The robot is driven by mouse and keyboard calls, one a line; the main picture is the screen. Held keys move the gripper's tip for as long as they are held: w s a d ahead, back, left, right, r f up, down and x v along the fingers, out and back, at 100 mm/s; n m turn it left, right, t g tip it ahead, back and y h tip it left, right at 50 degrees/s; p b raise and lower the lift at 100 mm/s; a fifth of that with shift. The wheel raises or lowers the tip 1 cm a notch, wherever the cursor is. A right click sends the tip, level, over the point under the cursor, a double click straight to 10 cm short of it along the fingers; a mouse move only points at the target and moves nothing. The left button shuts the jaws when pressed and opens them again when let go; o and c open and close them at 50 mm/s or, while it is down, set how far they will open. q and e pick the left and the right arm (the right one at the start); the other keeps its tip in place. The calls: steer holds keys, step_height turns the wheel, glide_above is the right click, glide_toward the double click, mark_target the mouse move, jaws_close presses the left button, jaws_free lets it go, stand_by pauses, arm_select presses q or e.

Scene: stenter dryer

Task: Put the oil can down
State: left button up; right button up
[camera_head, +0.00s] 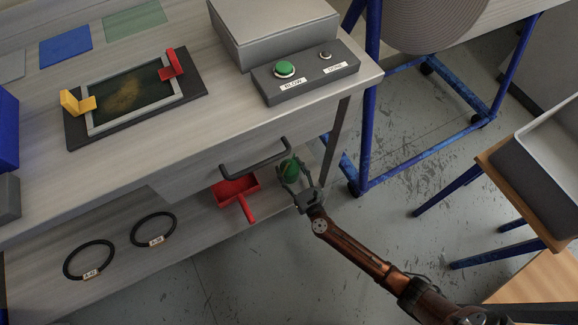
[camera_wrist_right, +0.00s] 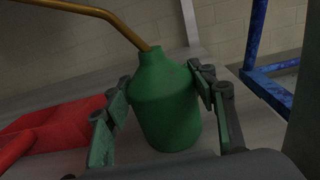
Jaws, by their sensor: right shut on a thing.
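The oil can is green, with a brass-coloured spout in the right wrist view. In the head view the oil can (camera_head: 289,170) shows small at the right end of the lower shelf (camera_head: 185,240), under the drawer handle. My right gripper (camera_head: 297,183) reaches in from the lower right, its fingers around the can. In the right wrist view the can (camera_wrist_right: 165,105) stands upright between the two fingers, which are shut on its body. Whether its base touches the shelf cannot be told. My left gripper is not in view.
A red scoop (camera_head: 236,192) lies on the shelf just left of the can. Two black rings (camera_head: 90,260) with tags lie further left. The drawer handle (camera_head: 255,158) hangs just above. A blue frame leg (camera_head: 370,110) stands to the right.

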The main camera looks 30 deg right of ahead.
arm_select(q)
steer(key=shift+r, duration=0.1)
arm_select(e)
steer(key=shift+r, duration=0.2)
steer(key=shift+f, duration=0.35)
steer(key=o, duration=1.6)
steer(key=shift+r, duration=0.1)
steer(key=shift+c, duration=0.2)
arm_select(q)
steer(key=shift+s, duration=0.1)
arm_select(e)
steer(key=shift+r, duration=0.25)
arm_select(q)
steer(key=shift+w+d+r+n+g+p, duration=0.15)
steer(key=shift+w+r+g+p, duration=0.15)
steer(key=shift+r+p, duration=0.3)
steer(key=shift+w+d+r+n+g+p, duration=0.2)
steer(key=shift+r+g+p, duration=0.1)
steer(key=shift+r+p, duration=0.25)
arm_select(e)
steer(key=s, duration=1.2)
steer(key=shift+d, duration=0.2)
steer(key=shift+f, duration=0.15)
